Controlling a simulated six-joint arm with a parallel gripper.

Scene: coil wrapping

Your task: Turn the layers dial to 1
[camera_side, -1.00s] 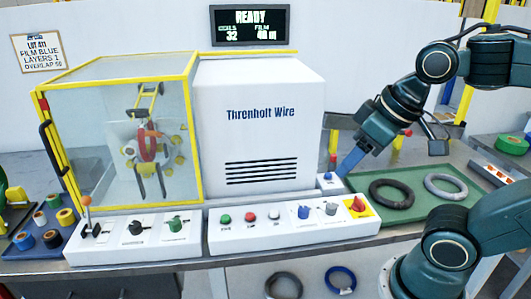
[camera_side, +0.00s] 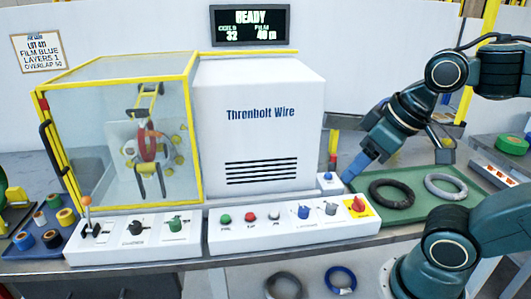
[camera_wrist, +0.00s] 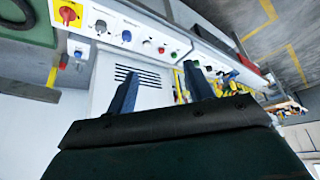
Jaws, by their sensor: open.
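The layers dial cannot be singled out, because the panel labels are too small to read. The right panel has a blue knob (camera_side: 303,212) and a grey knob (camera_side: 330,208); the wrist view shows the blue knob (camera_wrist: 126,36) and the grey knob (camera_wrist: 100,27). The left panel has a black knob (camera_side: 135,228) and a green knob (camera_side: 175,224). My gripper (camera_side: 356,170) is open and empty, above and behind the right panel's right end. In the wrist view my gripper (camera_wrist: 160,80) shows two spread blue fingers with nothing between them.
A red emergency knob on yellow (camera_side: 357,205) sits at the panel's right end, and a blue button box (camera_side: 328,181) stands behind it. The white machine (camera_side: 262,150) rises behind. A green tray (camera_side: 425,212) with two coils lies right. A wall note (camera_side: 41,53) reads "LAYERS 1".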

